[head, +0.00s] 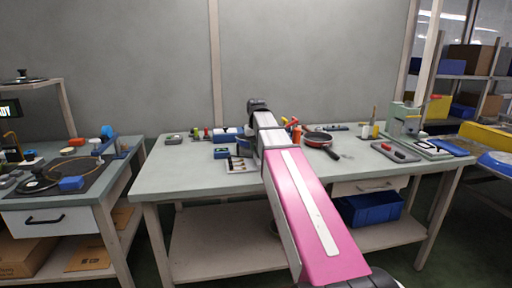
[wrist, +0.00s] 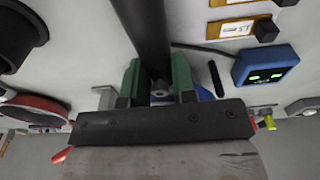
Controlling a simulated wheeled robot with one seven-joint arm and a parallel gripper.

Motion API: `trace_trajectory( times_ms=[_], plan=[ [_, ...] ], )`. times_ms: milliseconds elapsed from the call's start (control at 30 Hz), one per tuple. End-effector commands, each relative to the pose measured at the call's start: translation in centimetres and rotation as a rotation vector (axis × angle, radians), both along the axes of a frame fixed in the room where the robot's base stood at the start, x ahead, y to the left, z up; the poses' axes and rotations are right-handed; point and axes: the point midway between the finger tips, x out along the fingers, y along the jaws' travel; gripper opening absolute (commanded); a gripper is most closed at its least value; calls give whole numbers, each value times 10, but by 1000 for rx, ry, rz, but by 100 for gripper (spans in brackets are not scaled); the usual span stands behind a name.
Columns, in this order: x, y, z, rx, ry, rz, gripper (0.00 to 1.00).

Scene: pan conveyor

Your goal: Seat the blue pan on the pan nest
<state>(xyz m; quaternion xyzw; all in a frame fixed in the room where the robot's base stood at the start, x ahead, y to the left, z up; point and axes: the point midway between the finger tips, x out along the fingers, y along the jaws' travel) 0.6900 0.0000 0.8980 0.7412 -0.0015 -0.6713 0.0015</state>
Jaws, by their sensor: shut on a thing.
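My gripper (wrist: 156,82) shows in the wrist view with its two green fingers shut on a long black handle (wrist: 152,35). The handle runs from the top edge of the picture down between the fingers. A patch of blue (wrist: 206,95) shows just behind the right finger; the dark palm bar covers most of it, and I cannot tell whether it is the blue pan. I cannot make out the pan nest for certain in either view.
A red pan (head: 318,137) lies on the grey-green workbench (head: 190,182) right of my arm. A blue box with green lights (wrist: 268,65) stands right of my gripper in the wrist view. A tray (head: 239,166) sits near the front edge. Bare bench lies at front left.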

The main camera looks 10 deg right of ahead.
Motion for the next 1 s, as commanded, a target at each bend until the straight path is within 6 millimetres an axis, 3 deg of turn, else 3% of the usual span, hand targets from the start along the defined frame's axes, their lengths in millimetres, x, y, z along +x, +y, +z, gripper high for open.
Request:
trace_trajectory(
  times_ms=[1000],
  plan=[
    [17, -1, 15, -59, -94, 1, 0]
  ],
)
